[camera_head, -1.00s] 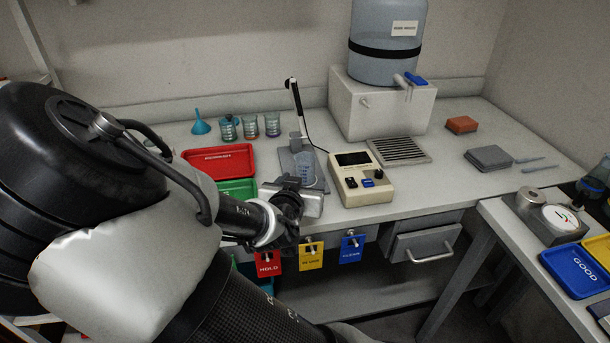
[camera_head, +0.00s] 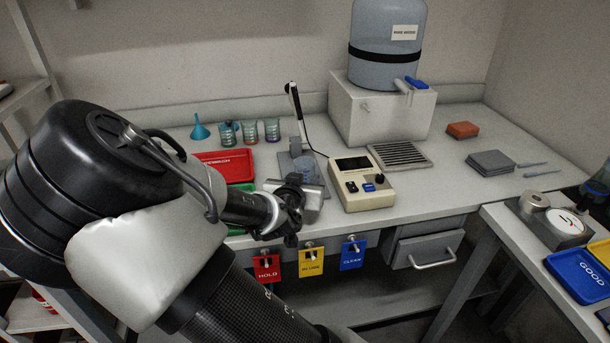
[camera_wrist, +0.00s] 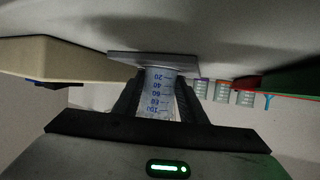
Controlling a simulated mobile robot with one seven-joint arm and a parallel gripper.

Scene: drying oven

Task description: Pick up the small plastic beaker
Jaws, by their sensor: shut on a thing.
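A small clear beaker with blue graduation marks (camera_wrist: 160,92) is between the two fingers of my gripper (camera_wrist: 162,100) in the wrist view. The fingers are shut on it from both sides. In the head view my gripper (camera_head: 296,192) is over the front of the bench, and the beaker (camera_head: 305,166) shows partly behind it, in front of the grey stand. The wrist view appears upside down, with the beaker's numbers inverted. The beaker's base is at or close to a grey plate (camera_wrist: 150,60); I cannot tell whether it touches.
A beige control box (camera_head: 362,182) stands close on the right. A red tray (camera_head: 226,165) and a green tray (camera_head: 240,187) lie on the left. Several other beakers (camera_head: 250,132) and a blue funnel (camera_head: 199,128) stand behind. A large water container (camera_head: 385,50) is at the back.

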